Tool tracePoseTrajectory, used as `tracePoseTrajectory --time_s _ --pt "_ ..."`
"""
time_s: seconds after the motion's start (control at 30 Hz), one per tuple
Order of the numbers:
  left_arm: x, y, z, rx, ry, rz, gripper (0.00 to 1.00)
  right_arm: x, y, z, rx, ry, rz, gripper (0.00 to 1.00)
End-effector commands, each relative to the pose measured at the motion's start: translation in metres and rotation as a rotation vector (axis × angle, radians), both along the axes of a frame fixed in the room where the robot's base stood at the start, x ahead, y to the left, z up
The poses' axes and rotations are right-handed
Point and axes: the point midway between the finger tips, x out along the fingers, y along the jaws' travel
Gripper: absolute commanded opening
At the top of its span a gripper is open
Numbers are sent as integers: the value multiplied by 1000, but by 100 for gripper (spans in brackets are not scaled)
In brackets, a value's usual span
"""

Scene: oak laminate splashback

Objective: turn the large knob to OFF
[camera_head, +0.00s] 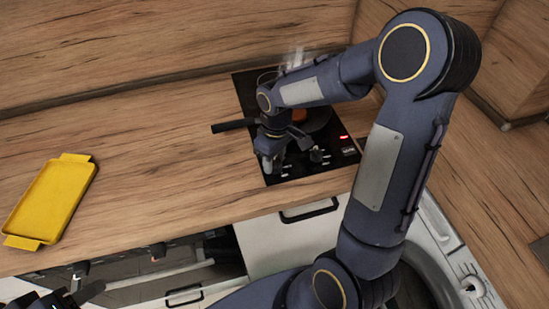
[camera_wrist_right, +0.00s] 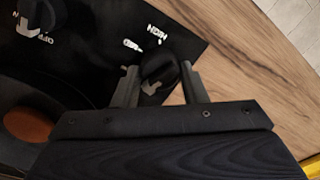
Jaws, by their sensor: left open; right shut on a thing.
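The black hob (camera_head: 290,173) is set in the wooden counter. My right gripper (camera_head: 273,163) is down at its front edge. In the right wrist view its two fingers are shut on a black knob (camera_wrist_right: 160,70), one on each side. White lettering, including HIGH, is beside this knob; its pointer direction is unclear. A second black knob (camera_wrist_right: 38,14) is at the upper left there, with an OFF label by it; in the head view a knob (camera_head: 316,154) stands right of my gripper. Which knob is larger is unclear. My left gripper (camera_head: 88,282) is open, low at the left.
A pan with a black handle (camera_head: 233,125) stands on the hob, with something orange (camera_wrist_right: 28,125) in it. A red light (camera_head: 344,137) glows on the hob. A yellow tray (camera_head: 50,202) lies on the left counter. The counter between is clear.

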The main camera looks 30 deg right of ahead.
Motion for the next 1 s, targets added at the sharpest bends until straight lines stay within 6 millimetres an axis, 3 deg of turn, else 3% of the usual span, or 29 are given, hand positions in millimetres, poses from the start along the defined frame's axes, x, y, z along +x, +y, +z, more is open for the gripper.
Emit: tracePoseTrajectory --time_s 0.5,1.0 --pt "0 0 1 0 0 0 48 1 0 1 0 -4 315 16" --pt "0 0 1 0 0 0 48 2 0 1 -1 -4 365 16"
